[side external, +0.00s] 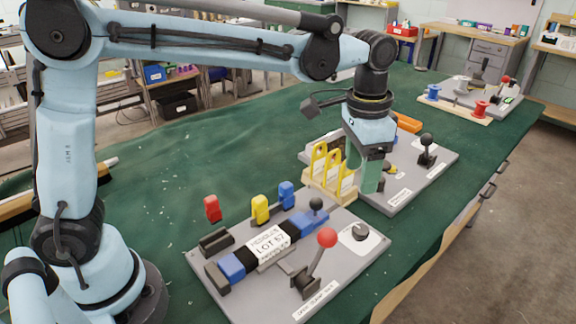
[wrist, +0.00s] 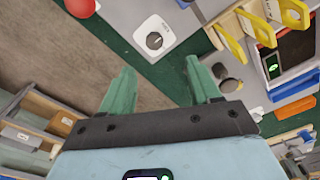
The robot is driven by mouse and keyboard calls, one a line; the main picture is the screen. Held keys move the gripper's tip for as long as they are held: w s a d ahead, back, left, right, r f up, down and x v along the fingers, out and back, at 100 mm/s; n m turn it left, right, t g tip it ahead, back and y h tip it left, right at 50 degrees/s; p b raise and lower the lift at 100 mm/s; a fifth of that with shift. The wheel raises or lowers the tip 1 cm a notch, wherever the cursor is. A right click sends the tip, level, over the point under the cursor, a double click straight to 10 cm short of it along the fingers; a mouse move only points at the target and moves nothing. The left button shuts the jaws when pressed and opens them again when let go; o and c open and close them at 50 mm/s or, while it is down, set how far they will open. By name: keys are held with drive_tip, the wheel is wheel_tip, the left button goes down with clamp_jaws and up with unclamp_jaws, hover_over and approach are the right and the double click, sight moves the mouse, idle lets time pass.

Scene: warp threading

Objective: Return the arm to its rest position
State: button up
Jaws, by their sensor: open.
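My gripper (side external: 370,178) hangs above the table with its green fingers pointing down, just right of a wooden rack (side external: 330,186) with yellow loops. In the wrist view the two green fingers of my gripper (wrist: 160,85) are spread apart with nothing between them. The yellow loops (wrist: 265,30) show at the upper right of that view. My arm reaches from the left across the table, bent at the elbow. Whether the fingers touch the board beneath is hard to tell.
A grey board (side external: 215,295) in front holds a red-knobbed lever (side external: 327,237), a dial (side external: 355,232) and red, yellow and blue pegs. Another board (side external: 435,165) with a black-knobbed lever lies beyond. Spools (side external: 481,108) stand at the far right. Green cloth (side external: 220,150) at the left is clear.

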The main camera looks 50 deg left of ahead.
drive_tip(key=s+a+n+t, duration=0.2)
drive_tip(key=s+a, duration=0.2)
drive_tip(key=s+a+f+n+t, duration=0.1)
drive_tip(key=s+a+t, duration=0.1)
drive_tip(key=s+a, duration=0.2)
drive_tip(key=s+a+n+t, duration=0.2)
drive_tip(key=s+a, duration=0.2)
drive_tip(key=a, duration=0.2)
drive_tip(key=shift+f+n, duration=0.3)
drive_tip(key=shift+s+a+f+t, duration=0.3)
drive_tip(key=shift+s+f, duration=0.05)
drive_tip(key=shift+f, duration=0.05)
